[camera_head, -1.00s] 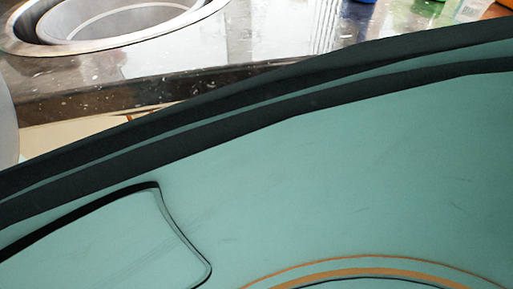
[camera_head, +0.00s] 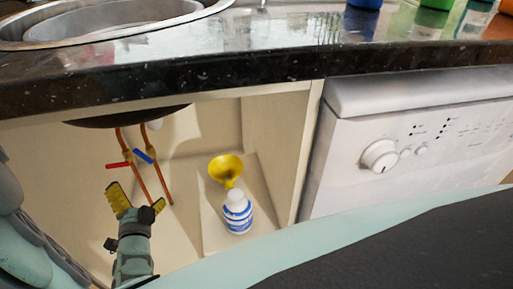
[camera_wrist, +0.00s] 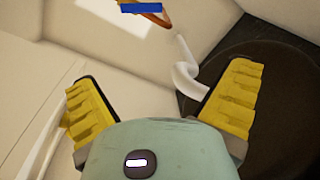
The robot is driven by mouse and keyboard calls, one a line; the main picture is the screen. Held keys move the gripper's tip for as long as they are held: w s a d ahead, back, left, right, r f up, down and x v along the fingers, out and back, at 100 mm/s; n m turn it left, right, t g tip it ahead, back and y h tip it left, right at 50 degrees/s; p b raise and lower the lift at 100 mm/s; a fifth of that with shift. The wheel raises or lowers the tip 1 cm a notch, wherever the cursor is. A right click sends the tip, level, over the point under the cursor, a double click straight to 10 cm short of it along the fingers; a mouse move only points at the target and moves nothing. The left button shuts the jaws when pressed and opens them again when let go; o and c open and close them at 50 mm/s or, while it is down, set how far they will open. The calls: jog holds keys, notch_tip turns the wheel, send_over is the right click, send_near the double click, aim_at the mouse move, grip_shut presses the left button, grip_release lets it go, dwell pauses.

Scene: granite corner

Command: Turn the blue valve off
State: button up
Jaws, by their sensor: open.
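The blue valve handle (camera_head: 143,156) sits on a copper pipe inside the open cabinet under the sink, slanting across the pipe. In the wrist view my gripper (camera_wrist: 163,82) has both fingers wide apart, with only cabinet wall and a white pipe behind the gap. It appears apart from the valve.
A red valve handle (camera_head: 118,165) is just left of the blue one. A white-and-blue bottle (camera_head: 237,212) and yellow funnel (camera_head: 226,167) stand to the right. A white drain pipe (camera_wrist: 186,78) curves nearby. The countertop (camera_head: 200,58) overhangs; a white appliance (camera_head: 410,150) adjoins.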

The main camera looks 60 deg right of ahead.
aim_at(143, 158)
jog(key=shift+w+d+f+m+g+b, duration=0.15)
jog(key=shift+w+d+f+m+b, duration=0.35)
jog(key=shift+w+d+b, duration=1.55)
jog(key=shift+w+d+f+m+g+b, duration=0.1)
jog(key=shift+w+d+f+m+b, duration=0.35)
jog(key=shift+w+d+b, duration=1.6)
jog(key=shift+w+d+f+m+g+b, duration=0.2)
jog(key=shift+w+d+f+b, duration=0.8)
jog(key=shift+w, duration=1.85)
jog(key=shift+d+r+b, duration=0.1)
jog(key=shift+r+b, duration=0.15)
jog(key=shift+b, duration=0.15)
jog(key=shift+c, duration=0.3)
jog(key=c, duration=1)
jog(key=shift+s+d+n+p, duration=0.1)
jog(key=shift+d+n+p, duration=0.05)
jog(key=shift+n+p, duration=0.25)
jog(key=n, duration=0.3)
jog(key=shift+w+a+f+n+p, duration=0.25)
jog(key=shift+a+f+n+p, duration=0.05)
jog(key=shift+f+n, duration=0.05)
